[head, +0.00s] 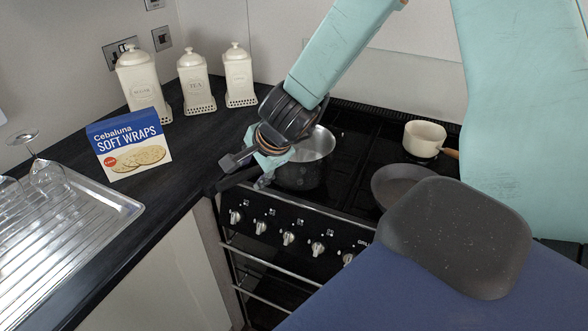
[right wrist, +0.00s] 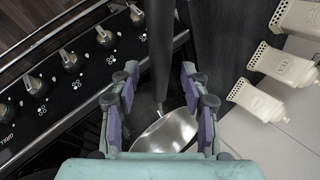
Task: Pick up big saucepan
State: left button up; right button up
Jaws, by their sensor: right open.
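The big saucepan (head: 303,176), dark outside with a shiny metal inside, stands on the front left of the hob. It also shows in the right wrist view (right wrist: 168,134), with its long dark handle (right wrist: 161,40) running away from the pan. My right gripper (head: 252,166) is at the pan's left side, over the handle, and hides part of the rim. In the right wrist view its fingers (right wrist: 160,74) are open, one on either side of the handle, with gaps between. My left gripper is in neither view.
A frying pan (head: 394,184) and a small cream saucepan (head: 424,138) stand on the hob to the right. Oven knobs (head: 288,238) line its front. A wraps box (head: 131,145), cream canisters (head: 194,84) and a metal drainer (head: 72,232) are on the left.

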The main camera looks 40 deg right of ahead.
jog(key=shift+s+r, duration=0.1)
jog(key=shift+s, duration=0.05)
jog(key=c, duration=0.5)
grip_shut()
